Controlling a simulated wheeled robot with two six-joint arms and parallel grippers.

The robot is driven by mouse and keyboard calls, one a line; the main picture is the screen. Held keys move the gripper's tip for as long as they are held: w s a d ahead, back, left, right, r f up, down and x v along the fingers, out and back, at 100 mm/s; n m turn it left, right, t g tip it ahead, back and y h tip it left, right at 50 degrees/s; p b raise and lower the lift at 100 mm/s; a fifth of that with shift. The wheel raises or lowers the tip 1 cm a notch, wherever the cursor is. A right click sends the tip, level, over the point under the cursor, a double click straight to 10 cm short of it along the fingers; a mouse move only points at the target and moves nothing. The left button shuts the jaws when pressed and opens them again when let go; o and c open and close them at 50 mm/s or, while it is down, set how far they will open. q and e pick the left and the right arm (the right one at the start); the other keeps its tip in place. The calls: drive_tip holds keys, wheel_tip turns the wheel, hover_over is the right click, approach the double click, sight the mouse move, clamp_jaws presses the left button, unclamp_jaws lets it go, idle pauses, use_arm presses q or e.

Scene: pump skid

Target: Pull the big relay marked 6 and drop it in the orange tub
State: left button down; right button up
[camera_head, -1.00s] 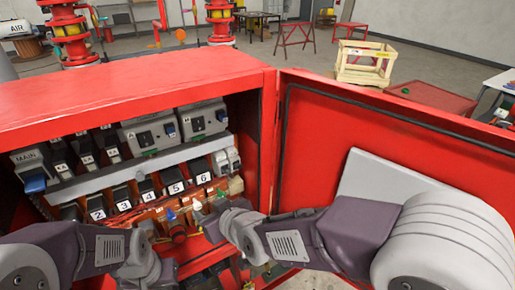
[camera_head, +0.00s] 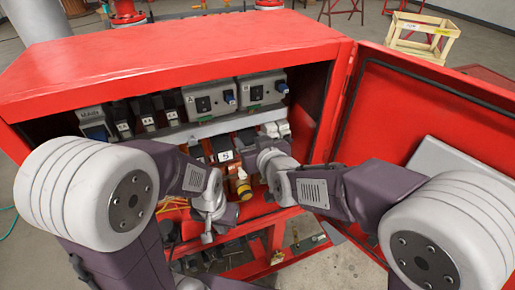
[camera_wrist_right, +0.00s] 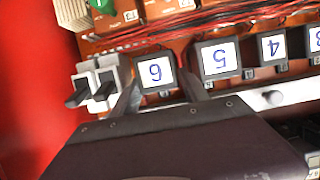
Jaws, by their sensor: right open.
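The relay marked 6 (camera_wrist_right: 155,72) is a dark block with a white label, in the right wrist view. It sits in the lower row of the red cabinet, at the end beside relay 5. My right gripper (camera_wrist_right: 159,80) is open, with one finger on each side of relay 6; I cannot tell if they touch it. In the head view my right gripper (camera_head: 262,148) hides relay 6. My left gripper (camera_head: 208,225) hangs lower, in front of the cabinet's bottom part; its jaws are too unclear to read. I see no orange tub.
Relay 5 (camera_wrist_right: 220,60) stands close beside one finger, and white switches with dark levers (camera_wrist_right: 97,85) beside the other. Red wires run along the row. The open cabinet door (camera_head: 425,140) stands to the right. Larger units (camera_head: 210,98) fill the upper row.

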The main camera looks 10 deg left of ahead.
drive_tip(key=shift+w+a+f, duration=0.1)
drive_tip(key=shift+w, duration=0.1)
drive_tip(key=c, duration=1)
drive_tip(key=shift+c, duration=0.2)
drive_tip(key=shift+s, duration=0.2)
drive_tip(key=shift+s+d, duration=0.45)
drive_tip(key=shift+s, duration=0.05)
drive_tip(key=shift+s+d+b, duration=0.4)
drive_tip(key=shift+s+d, duration=0.05)
drive_tip(key=shift+s, duration=0.2)
drive_tip(key=shift+s+d, duration=0.5)
drive_tip(key=shift+s, duration=0.2)
drive_tip(key=shift+s+d, duration=0.45)
drive_tip(key=shift+s, duration=0.2)
